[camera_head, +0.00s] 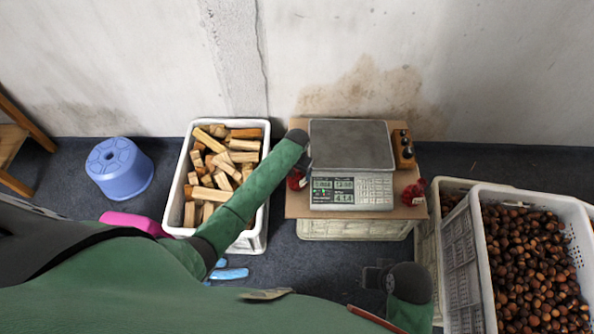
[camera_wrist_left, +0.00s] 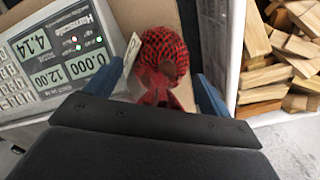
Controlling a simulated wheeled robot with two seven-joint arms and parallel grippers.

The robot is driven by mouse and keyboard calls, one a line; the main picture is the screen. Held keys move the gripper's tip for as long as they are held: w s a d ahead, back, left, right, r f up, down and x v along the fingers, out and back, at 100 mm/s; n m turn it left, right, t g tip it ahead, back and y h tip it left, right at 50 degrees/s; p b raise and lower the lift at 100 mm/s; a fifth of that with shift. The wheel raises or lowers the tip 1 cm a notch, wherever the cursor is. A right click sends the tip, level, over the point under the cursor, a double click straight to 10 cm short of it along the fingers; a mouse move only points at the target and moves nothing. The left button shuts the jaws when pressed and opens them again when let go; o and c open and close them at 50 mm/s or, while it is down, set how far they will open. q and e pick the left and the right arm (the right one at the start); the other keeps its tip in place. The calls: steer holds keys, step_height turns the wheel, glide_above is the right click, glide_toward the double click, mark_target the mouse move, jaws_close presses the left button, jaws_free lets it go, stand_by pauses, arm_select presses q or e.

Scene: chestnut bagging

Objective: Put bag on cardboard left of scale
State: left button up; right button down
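A red net bag (camera_head: 296,179) with dark contents is at the left edge of the cardboard (camera_head: 300,208), beside the scale (camera_head: 351,146). In the left wrist view the same bag (camera_wrist_left: 163,62), with a white tag, lies between the blue fingers of my left gripper (camera_wrist_left: 165,88). The fingers stand wider than the bag, with gaps on both sides. In the head view my left gripper (camera_head: 299,150) is just above the bag and partly hidden by its wrist. A second red bag (camera_head: 414,192) lies right of the scale. My right gripper (camera_head: 374,277) is in front of the cardboard, its fingers unclear.
A white crate of wood pieces (camera_head: 173,205) stands left of the cardboard. A white crate of chestnuts (camera_head: 484,262) stands at the right. A dark-and-orange object (camera_head: 403,148) sits right of the scale. A blue stool (camera_head: 119,170) stands at the far left.

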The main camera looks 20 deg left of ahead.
arm_select(q)
step_height(320, 180, up, 11)
steer(key=shift+r, duration=0.1)
steer(key=shift+s+r, duration=0.1)
steer(key=shift+r, duration=0.3)
steer(key=s+d+r+t+h, duration=0.1)
steer(key=s+d, duration=0.3)
steer(key=s, duration=0.9)
steer(key=s+d+r+t+h, duration=0.15)
steer(key=s+d, duration=0.25)
steer(key=s, duration=1)
steer(key=s+r, duration=0.6)
steer(key=s, duration=0.3)
steer(key=shift+s+d+r, duration=0.25)
steer(key=shift+s+d, duration=0.05)
steer(key=shift+d, duration=0.05)
steer(key=shift+r, duration=0.1)
